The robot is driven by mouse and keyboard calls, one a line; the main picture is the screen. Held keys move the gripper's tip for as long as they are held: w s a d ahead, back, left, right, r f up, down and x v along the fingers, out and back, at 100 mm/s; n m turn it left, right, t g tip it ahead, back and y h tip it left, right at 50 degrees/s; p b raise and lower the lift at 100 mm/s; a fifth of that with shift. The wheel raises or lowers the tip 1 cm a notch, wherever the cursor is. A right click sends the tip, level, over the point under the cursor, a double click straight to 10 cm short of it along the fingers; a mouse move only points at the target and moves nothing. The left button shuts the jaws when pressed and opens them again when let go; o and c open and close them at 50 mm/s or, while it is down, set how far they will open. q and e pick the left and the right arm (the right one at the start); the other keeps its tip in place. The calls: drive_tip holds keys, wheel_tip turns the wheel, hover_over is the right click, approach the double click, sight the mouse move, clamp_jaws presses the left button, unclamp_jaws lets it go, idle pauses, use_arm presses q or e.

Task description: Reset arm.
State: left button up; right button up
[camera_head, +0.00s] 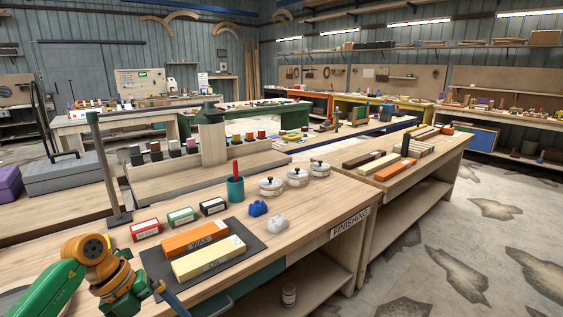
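My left arm comes in at the lower left, with a green link, an orange joint and a green-and-orange wrist over the near edge of the workbench (330,187). A dark blue part at the wrist's right, seemingly part of my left gripper (173,300), runs down out of the frame. Its fingertips are not clearly visible, so I cannot tell if it is open or shut. My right arm and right gripper are not in view.
Close to my wrist, an orange block (194,237) and a cream block (208,258) lie on a dark mat (158,265). Small boxes (181,216), a teal cup (235,189) and lidded tins (271,186) stand behind. A dark upright post (107,165) stands at left. The floor at right is clear.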

use_arm(q)
drive_tip(key=w+d+f+n+t+h, duration=0.1)
drive_tip(key=d+f+h, duration=0.15)
drive_tip(key=d, duration=0.35)
drive_tip(key=w+d+f+n+t+h, duration=0.1)
drive_tip(key=d+f+t+h, duration=0.1)
drive_tip(key=d+h, duration=0.3)
wheel_tip(320, 180, down, 10)
drive_tip(key=w+n+t+y, duration=0.2)
drive_tip(key=n+t, duration=0.5)
drive_tip(key=n, duration=0.4)
drive_tip(key=s+a+f+n+g+y, duration=0.1)
drive_tip(key=s+a+f+n+y, duration=0.25)
drive_tip(key=s+f+n, duration=0.35)
drive_tip(key=s+a+f+n+y, duration=0.2)
drive_tip(key=s+f+y, duration=0.2)
drive_tip(key=f, duration=0.5)
drive_tip(key=s+f+n+g+y, duration=0.1)
drive_tip(key=s+f+g, duration=0.3)
drive_tip(key=s, duration=1)
drive_tip(key=s+f+n+g+y+p, duration=0.1)
drive_tip(key=s+f+n+g, duration=0.3)
drive_tip(key=s, duration=1)
wheel_tip(320, 180, down, 2)
drive_tip(key=shift+s+f+n+g+y, duration=0.15)
drive_tip(key=shift+s+n+g+y, duration=0.15)
drive_tip(key=shift+g+y, duration=0.1)
